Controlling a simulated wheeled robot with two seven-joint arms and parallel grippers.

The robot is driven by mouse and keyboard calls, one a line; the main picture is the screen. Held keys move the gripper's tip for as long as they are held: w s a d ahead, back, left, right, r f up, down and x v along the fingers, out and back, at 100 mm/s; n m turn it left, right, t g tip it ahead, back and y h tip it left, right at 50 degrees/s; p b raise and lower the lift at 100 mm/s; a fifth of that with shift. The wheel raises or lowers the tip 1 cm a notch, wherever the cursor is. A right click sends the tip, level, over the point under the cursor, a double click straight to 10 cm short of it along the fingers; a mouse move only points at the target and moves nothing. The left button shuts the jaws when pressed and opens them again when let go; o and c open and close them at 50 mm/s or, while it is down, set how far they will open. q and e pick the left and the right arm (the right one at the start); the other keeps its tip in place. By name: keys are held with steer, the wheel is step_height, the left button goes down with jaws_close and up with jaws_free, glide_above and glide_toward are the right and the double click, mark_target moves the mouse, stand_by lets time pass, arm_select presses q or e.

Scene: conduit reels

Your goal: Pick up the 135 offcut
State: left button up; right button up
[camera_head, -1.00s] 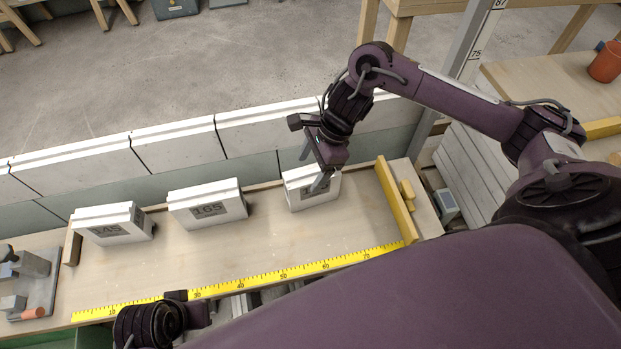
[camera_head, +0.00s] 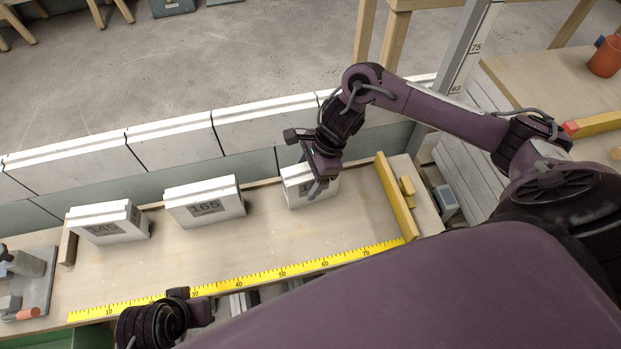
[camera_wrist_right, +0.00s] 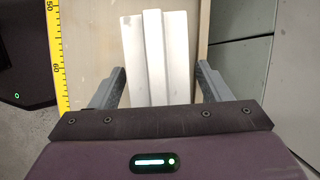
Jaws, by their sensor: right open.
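A white grooved block (camera_head: 297,190) stands at the right of the workbench, its dark label mostly hidden by my right gripper (camera_head: 309,173). Only the start of its number shows, so I cannot read it. In the right wrist view the block (camera_wrist_right: 154,50) lies between the two open fingers (camera_wrist_right: 160,85), with a gap on each side. Two similar blocks stand to the left, one marked 165 (camera_head: 205,205) and one that looks like 145 (camera_head: 109,224). My left gripper (camera_head: 190,305) is at the bottom left, its fingers not clear.
A yellow measuring strip (camera_head: 240,284) runs along the bench's front edge. A yellow stop bar (camera_head: 396,197) stands right of the blocks. A row of white panels (camera_head: 175,142) lines the back. A grey fixture (camera_head: 35,282) sits at the left end. The bench between strip and blocks is clear.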

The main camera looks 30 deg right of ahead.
steer(key=shift+f+b, duration=0.2)
steer(key=shift+b, duration=0.1)
steer(key=shift+c, duration=0.3)
steer(key=shift+r, duration=0.1)
jaws_close()
stand_by(0.3)
